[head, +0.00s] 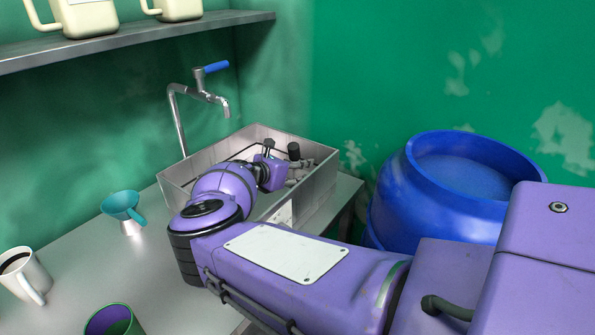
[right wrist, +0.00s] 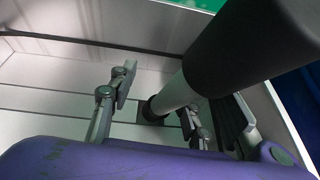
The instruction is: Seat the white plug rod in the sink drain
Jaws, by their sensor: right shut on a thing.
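The plug rod shows in the right wrist view as a pale grey-white shaft (right wrist: 178,94) with a thick black top (right wrist: 250,48). In the head view its black top (head: 294,150) stands above the fingers inside the metal sink (head: 318,180). My right gripper (head: 297,173) reaches down into the sink and is shut on the rod; its fingers also show around the shaft in the right wrist view (right wrist: 160,95). The rod's lower end meets a dark patch, apparently the drain (right wrist: 150,114), on the sink floor. I cannot tell how deep it sits. My left gripper is not in view.
A tap (head: 205,92) with a blue lever stands behind the sink. A teal funnel (head: 122,206), a white mug (head: 22,275) and a purple-green cup (head: 112,321) are on the counter (head: 165,265). A blue drum (head: 400,205) stands right of the sink.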

